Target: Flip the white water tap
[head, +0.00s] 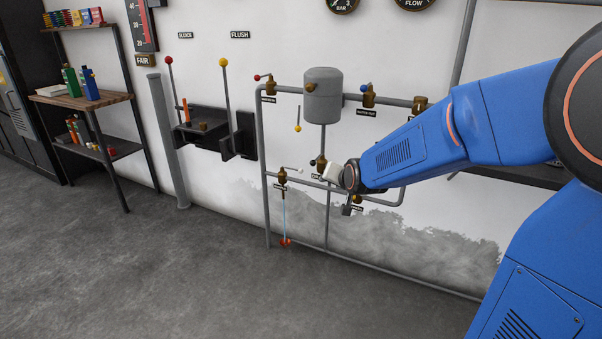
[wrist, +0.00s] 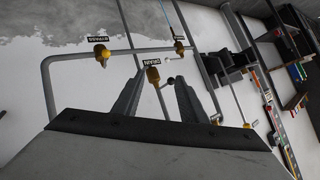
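The white water tap is a brass valve (head: 282,176) with a short lever ending in a white knob (head: 301,170), low on the pipework left of my arm. The lever points right, roughly sideways. In the wrist view the valve (wrist: 179,47) and its small white knob (wrist: 167,58) show beyond the fingertips. A thin blue line hangs below the valve. My gripper (wrist: 159,79) is open and empty. The DRAIN valve (wrist: 153,75) with a black knob appears between its fingers, apparently beyond them. In the head view my wrist hides most of the gripper.
Nearby are a red-knobbed tap (head: 268,86), a hanging yellow knob (head: 298,128), a blue-knobbed tap (head: 368,97), a grey tank (head: 323,95) and the BYPASS valve (wrist: 101,52). Two tall levers (head: 224,62) stand left. The floor in front is clear.

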